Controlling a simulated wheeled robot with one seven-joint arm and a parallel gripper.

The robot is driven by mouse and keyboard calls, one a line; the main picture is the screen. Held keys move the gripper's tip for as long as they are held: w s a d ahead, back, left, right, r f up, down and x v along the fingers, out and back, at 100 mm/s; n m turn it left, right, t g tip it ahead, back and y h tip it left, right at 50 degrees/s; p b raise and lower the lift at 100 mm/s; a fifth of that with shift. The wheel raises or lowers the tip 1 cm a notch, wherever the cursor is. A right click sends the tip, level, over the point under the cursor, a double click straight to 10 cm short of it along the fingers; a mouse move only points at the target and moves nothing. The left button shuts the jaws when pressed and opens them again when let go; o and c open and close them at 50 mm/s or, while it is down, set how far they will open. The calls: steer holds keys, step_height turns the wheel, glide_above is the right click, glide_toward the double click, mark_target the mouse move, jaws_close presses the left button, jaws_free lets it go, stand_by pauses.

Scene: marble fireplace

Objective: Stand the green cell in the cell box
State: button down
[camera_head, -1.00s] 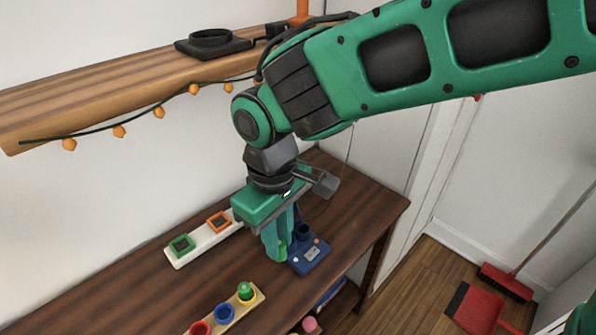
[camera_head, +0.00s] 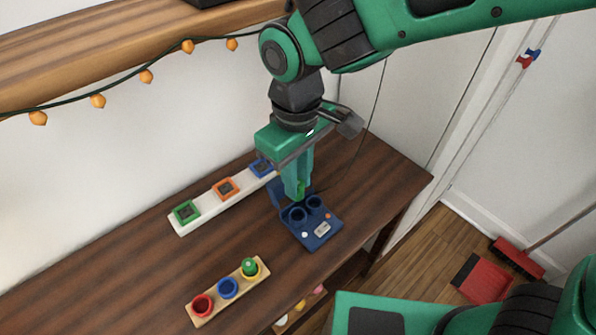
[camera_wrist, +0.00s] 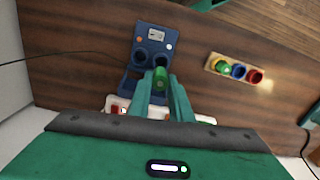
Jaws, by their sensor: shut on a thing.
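The green cell (camera_wrist: 160,80) is between the fingertips of my gripper (camera_wrist: 160,88), which is shut on it. In the head view the cell (camera_head: 301,190) shows only partly below the fingers. The blue box (camera_head: 318,232), which I take for the cell box, has two round, dark wells, a pale label and small buttons. It also shows in the wrist view (camera_wrist: 153,36). My gripper is at the well end of this box, with the cell close to one well. The cell looks outside the well; its height above the box cannot be told.
A white strip (camera_head: 204,214) with green, orange and blue square frames lies along the wall. A wooden shelf (camera_head: 120,62) with a string of orange bulbs is above.

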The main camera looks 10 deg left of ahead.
steer(key=shift+f, duration=2.65)
steer(key=shift+s+f, duration=0.15)
steer(key=shift+f, duration=1.55)
steer(key=c, duration=1.5)
jaws_free()
step_height(320, 180, up, 11)
steer(key=shift+f, duration=0.1)
